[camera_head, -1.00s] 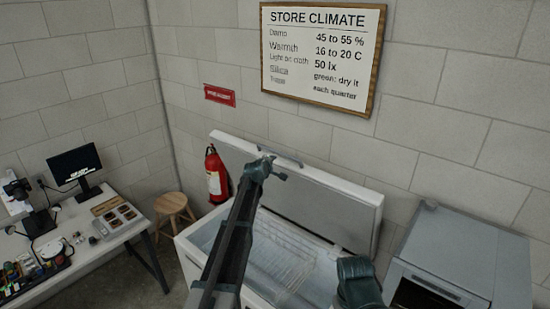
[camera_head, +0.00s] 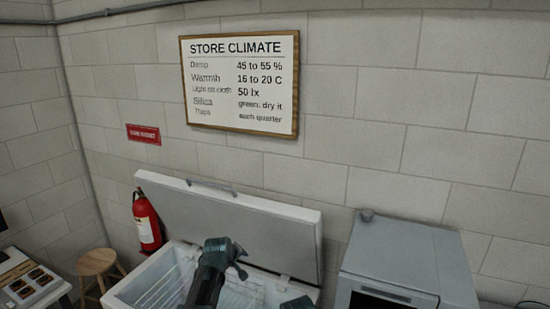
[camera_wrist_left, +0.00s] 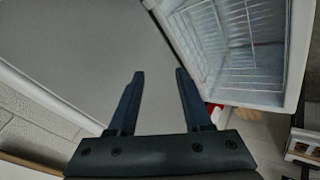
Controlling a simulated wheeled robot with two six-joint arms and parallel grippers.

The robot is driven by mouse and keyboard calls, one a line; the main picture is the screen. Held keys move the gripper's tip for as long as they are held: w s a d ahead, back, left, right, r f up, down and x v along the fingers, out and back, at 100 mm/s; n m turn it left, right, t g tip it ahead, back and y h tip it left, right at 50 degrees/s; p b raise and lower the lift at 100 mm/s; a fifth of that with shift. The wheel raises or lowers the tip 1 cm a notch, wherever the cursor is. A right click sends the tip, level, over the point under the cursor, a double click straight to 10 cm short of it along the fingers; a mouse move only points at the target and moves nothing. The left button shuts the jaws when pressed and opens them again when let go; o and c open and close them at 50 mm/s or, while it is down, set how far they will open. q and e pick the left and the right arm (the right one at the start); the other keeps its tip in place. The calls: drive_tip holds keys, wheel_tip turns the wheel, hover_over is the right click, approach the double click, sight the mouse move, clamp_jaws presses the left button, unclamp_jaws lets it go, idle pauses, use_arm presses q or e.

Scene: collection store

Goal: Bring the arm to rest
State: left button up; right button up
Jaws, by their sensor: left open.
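My left arm reaches up from the bottom of the head view, and its gripper (camera_head: 240,262) is in front of the open chest freezer (camera_head: 126,289). In the left wrist view the two fingers of this gripper (camera_wrist_left: 159,76) stand apart with nothing between them. The grey inner face of the raised freezer lid (camera_head: 240,225) lies beyond the gripper. A dark piece of my other arm shows at the bottom edge of the head view; its gripper does not show.
A wire basket (camera_wrist_left: 245,40) is inside the freezer. A grey cabinet (camera_head: 405,255) stands to the right. A red extinguisher (camera_head: 147,222), a wooden stool (camera_head: 97,263) and a table corner are to the left. A framed sign (camera_head: 240,85) hangs above.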

use_arm(q)
drive_tip(key=s+d+f+m+g+y+b, duration=0.1)
drive_tip(key=s+d+f+m+g+b, duration=0.1)
drive_tip(key=s+f, duration=0.5)
drive_tip(key=s+d+f+m+g+y+b, duration=0.1)
drive_tip(key=s+d+f+m+g+b, duration=0.2)
drive_tip(key=s, duration=1.3)
drive_tip(key=s+d+f+m+g+b, duration=0.3)
drive_tip(key=s+f+m+b, duration=0.4)
drive_tip(key=s+f, duration=0.4)
drive_tip(key=shift+s+d+g+y+b, duration=0.2)
drive_tip(key=shift+s+g+y+b, duration=0.15)
drive_tip(key=shift+b, duration=0.5)
use_arm(e)
wheel_tip(320, 180, down, 16)
drive_tip(key=shift+r, duration=0.15)
use_arm(q)
drive_tip(key=shift+f, duration=0.1)
